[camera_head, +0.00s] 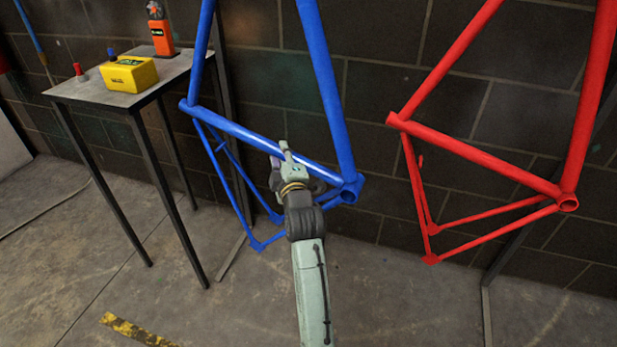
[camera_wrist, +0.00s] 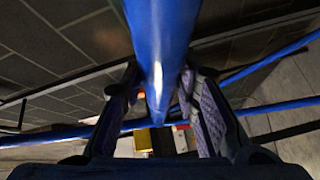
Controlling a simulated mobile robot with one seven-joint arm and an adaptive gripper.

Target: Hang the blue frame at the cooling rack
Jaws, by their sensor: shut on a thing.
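The blue frame (camera_head: 326,95) hangs or is held upright in the middle of the head view, its top out of the picture. My gripper (camera_head: 284,163) is shut on its lower slanting tube, close to the joint at the lower right. In the wrist view the blue tube (camera_wrist: 160,45) runs between the two fingers of my gripper (camera_wrist: 160,112), one on each side. Whether anything above supports the frame is out of view. I cannot identify the cooling rack in these views.
A red frame (camera_head: 470,152) is at the right, apart from the blue one. A dark post (camera_head: 226,85) stands behind the blue frame, before a block wall.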

